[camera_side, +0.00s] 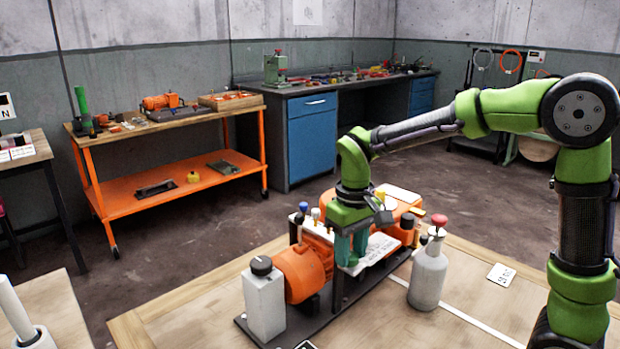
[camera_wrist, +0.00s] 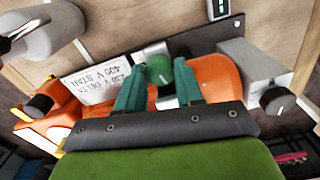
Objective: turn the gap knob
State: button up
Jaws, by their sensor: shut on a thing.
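My gripper (camera_side: 350,250) points down over the orange machine in the side view. In the wrist view its two teal fingers (camera_wrist: 160,75) stand on either side of a round green knob (camera_wrist: 159,69) with a pale mark line, and they are shut on it. The knob sits on a grey metal mount in front of the orange motor body (camera_wrist: 220,78). No label naming the gap knob is readable. In the side view the fingers hide the green knob.
A grey box (camera_side: 264,305) with a black knob (camera_side: 261,265) stands left of the motor. A lettered white plate (camera_wrist: 105,73) lies beside my fingers. A grey bottle (camera_side: 428,280) with a red top stands close on the right. The wooden table (camera_side: 470,310) has bare room in front.

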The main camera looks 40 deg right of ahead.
aim_at(351, 255)
dwell(0.3)
jog(key=o, duration=1)
jog(key=shift+o, duration=0.2)
jog(key=shift+r, duration=0.1)
notch_tip(351, 255, up, 17)
